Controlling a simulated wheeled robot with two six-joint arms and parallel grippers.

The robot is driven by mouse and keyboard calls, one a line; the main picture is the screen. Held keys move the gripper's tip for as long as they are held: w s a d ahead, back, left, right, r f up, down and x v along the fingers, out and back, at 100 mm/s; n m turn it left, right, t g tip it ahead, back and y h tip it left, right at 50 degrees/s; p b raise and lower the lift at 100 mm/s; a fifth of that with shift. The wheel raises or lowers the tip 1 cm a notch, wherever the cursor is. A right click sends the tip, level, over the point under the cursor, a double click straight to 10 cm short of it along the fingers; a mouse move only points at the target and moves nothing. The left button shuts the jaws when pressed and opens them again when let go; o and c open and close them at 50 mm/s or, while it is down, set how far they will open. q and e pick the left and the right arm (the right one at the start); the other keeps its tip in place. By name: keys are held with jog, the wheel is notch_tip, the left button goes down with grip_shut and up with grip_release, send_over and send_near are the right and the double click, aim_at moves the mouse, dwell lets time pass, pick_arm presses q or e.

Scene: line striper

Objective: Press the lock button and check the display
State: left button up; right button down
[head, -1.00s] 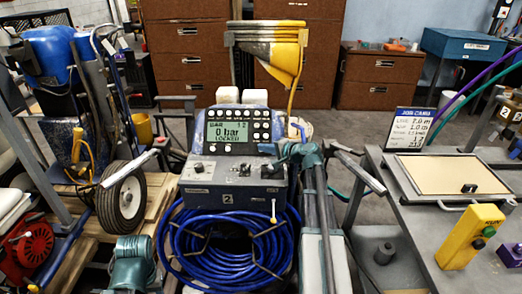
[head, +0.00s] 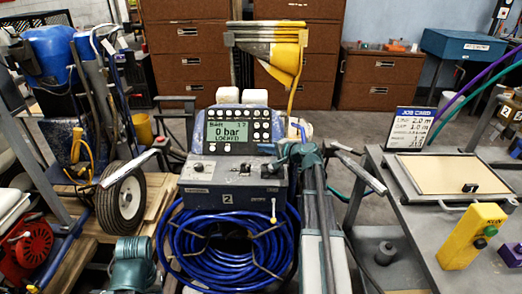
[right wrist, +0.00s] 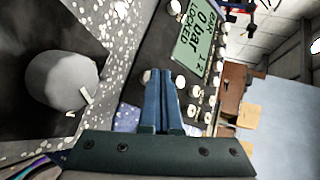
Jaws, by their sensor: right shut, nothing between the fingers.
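The line striper's control panel (head: 240,128) stands in the middle of the head view. Its lit green display (head: 228,132) reads "0 bar" and "LOCKED"; the display also shows sideways in the right wrist view (right wrist: 194,38). Round pale buttons (right wrist: 181,82) line the panel beside the display. I cannot tell which one is the lock button. My right gripper (right wrist: 160,76) is shut and empty, its tips over the button area. In the head view it is at the panel's lower right edge (head: 277,150). I cannot tell whether the tips touch a button. My left gripper is not visible.
A coiled blue hose (head: 228,245) hangs below the panel. A grey bench (head: 400,215) at right bears a job card (head: 410,128), a framed board (head: 453,175) and a yellow RUN box (head: 470,237). A wheeled machine with a black tyre (head: 122,198) stands at left.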

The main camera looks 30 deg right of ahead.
jog(key=shift+w+d+f, duration=0.15)
jog(key=shift+w+f, duration=0.05)
jog(key=shift+f, duration=0.05)
dwell(0.4)
jog(key=shift+r, duration=0.1)
dwell(0.3)
jog(key=shift+s+a+r+p, duration=0.3)
jog(key=shift+s+r+p, duration=0.05)
jog(key=shift+s+r, duration=0.15)
jog(key=shift+s+a+r+p, duration=0.3)
jog(key=shift+s+r+p, duration=0.2)
jog(key=shift+r+p, duration=0.1)
jog(key=shift+s+a+r+p, duration=0.35)
jog(key=shift+s+r+p, duration=0.15)
jog(key=shift+r+p, duration=0.15)
jog(key=shift+s+a+r+p, duration=0.3)
jog(key=shift+s+r+p, duration=0.2)
jog(key=shift+r+p, duration=0.1)
jog(key=shift+f, duration=0.1)
dwell(0.6)
